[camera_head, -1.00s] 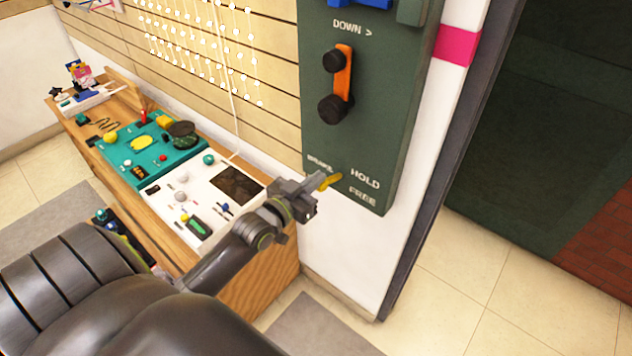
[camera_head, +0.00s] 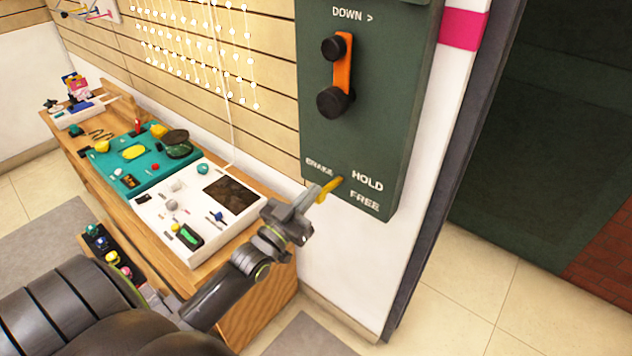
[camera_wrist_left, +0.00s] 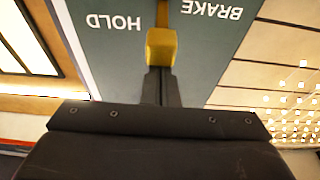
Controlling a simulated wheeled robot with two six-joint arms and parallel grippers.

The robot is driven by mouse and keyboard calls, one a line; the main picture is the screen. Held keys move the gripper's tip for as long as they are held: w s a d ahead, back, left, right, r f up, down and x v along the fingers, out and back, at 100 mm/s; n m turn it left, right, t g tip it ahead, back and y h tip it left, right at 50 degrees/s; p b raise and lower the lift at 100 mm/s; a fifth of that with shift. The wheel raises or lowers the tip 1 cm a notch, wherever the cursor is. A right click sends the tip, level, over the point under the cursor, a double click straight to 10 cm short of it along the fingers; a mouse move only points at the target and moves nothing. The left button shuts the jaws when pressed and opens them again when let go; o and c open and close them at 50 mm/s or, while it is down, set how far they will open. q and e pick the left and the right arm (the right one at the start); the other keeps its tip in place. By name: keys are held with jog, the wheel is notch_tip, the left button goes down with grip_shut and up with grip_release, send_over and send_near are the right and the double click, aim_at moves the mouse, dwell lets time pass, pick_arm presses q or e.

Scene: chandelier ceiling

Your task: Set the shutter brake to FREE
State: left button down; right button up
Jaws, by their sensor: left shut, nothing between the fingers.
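The shutter brake is a small yellow lever (camera_head: 330,189) low on a dark green control box (camera_head: 370,130). It stands between the BRAKE label and the white HOLD and FREE labels, level with HOLD and above FREE. It sticks out toward my left gripper (camera_head: 312,195). That gripper is shut and empty, its tips close to the lever's outer end. In the left wrist view the yellow lever (camera_wrist_left: 161,47) is straight ahead of the closed fingers (camera_wrist_left: 160,88). I cannot tell whether they touch. My right gripper is not in view.
An orange crank (camera_head: 342,65) with black knobs is higher on the box, under DOWN. A wooden bench (camera_head: 235,255) with a white panel (camera_head: 205,232) and a teal panel (camera_head: 125,160) stands at left. A dark opening (camera_head: 530,150) is at right.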

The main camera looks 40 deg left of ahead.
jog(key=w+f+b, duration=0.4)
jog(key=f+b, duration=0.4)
jog(key=b, duration=0.2)
pick_arm(q)
notch_tip(320, 180, down, 7)
jog(key=t+b, duration=0.3)
jog(key=t, duration=0.2)
jog(key=shift+f+t, duration=0.15)
jog(key=shift+t, duration=0.15)
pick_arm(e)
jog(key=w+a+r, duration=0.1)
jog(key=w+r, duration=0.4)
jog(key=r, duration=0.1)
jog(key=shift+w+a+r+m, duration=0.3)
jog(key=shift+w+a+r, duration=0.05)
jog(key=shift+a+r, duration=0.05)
pick_arm(q)
jog(key=shift+w, duration=0.1)
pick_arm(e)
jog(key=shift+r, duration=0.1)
